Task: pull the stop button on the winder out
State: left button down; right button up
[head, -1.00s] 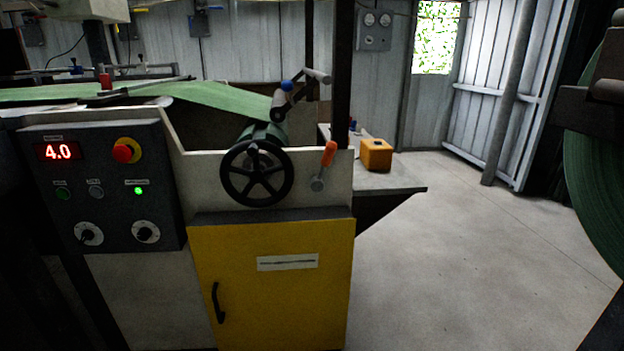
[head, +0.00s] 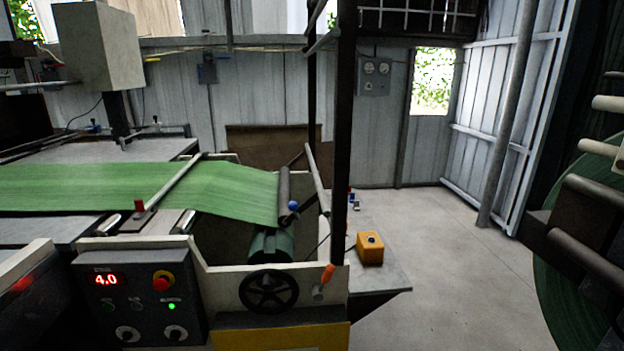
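A red mushroom stop button (head: 162,283) on a yellow round base sits at the upper right of a dark control panel (head: 137,312) on the winder. The panel is at the lower left of the head view. Whether the button is pressed in or out is too small to tell. The winder has a green roll (head: 271,247) and a black handwheel (head: 269,291) to the right of the panel. Neither of my grippers shows, and nothing is seen touching the button.
The panel has a red 4.0 display (head: 106,280), a lit green lamp (head: 171,306) and two knobs. A green web (head: 140,187) runs to the winder. A yellow box (head: 370,248) sits on a side table. Open floor (head: 465,270) lies to the right.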

aim_at(161, 283)
jog(key=u, duration=1.3)
